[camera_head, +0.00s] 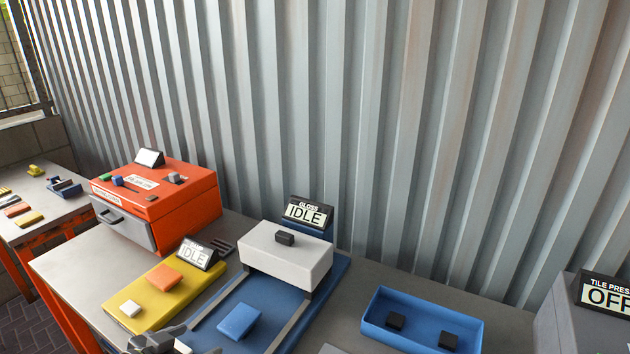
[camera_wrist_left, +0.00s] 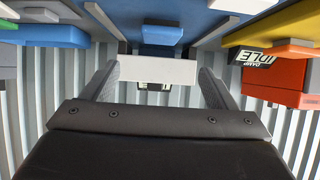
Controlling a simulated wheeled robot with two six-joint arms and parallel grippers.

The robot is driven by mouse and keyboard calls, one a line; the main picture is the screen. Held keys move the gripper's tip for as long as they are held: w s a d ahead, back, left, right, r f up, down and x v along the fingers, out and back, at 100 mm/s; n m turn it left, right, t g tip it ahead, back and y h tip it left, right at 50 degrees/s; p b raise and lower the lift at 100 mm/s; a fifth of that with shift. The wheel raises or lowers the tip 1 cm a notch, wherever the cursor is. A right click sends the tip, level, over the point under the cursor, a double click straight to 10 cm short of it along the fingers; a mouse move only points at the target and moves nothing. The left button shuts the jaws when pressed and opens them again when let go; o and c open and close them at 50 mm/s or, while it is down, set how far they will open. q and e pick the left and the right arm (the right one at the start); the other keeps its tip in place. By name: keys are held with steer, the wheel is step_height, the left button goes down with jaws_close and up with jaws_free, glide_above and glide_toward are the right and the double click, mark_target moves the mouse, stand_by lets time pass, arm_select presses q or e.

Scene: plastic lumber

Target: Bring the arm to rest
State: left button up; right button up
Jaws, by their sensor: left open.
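My left gripper (camera_head: 182,346) is partly in view at the bottom edge of the head view, low in front of the blue gloss station. In the left wrist view, which looks upside down, its two fingers (camera_wrist_left: 158,70) stand wide apart. I see nothing held between them. Beyond them are the white block (camera_wrist_left: 165,70) of the gloss station and a blue tile (camera_wrist_left: 161,32). My right gripper is not in view.
The gloss station (camera_head: 338,270) reads IDLE, with a blue tile (camera_head: 239,321) on its bed. A yellow board (camera_head: 140,298) with two pieces and an orange machine (camera_head: 183,207) stand left. A blue tray (camera_head: 377,305) and a grey tile press (camera_head: 565,325) marked OFF stand right. A corrugated wall (camera_head: 400,140) closes the back.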

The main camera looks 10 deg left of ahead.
arm_select(q)
steer(key=s+d+f+n+g+y, duration=0.1)
steer(key=s+f+n+g+y, duration=0.25)
steer(key=s, duration=0.65)
steer(key=s+f+n+g+y, duration=0.15)
steer(key=s+f+g, duration=0.35)
steer(key=s, duration=0.6)
step_height(320, 180, down, 28)
steer(key=s+a, duration=0.2)
steer(key=s+d+f+g, duration=0.1)
steer(key=s+f+g, duration=0.1)
steer(key=s+f, duration=1.1)
steer(key=shift+s+d+f+m, duration=0.3)
steer(key=shift+s+d+f, duration=0.05)
steer(key=shift+f, duration=0.05)
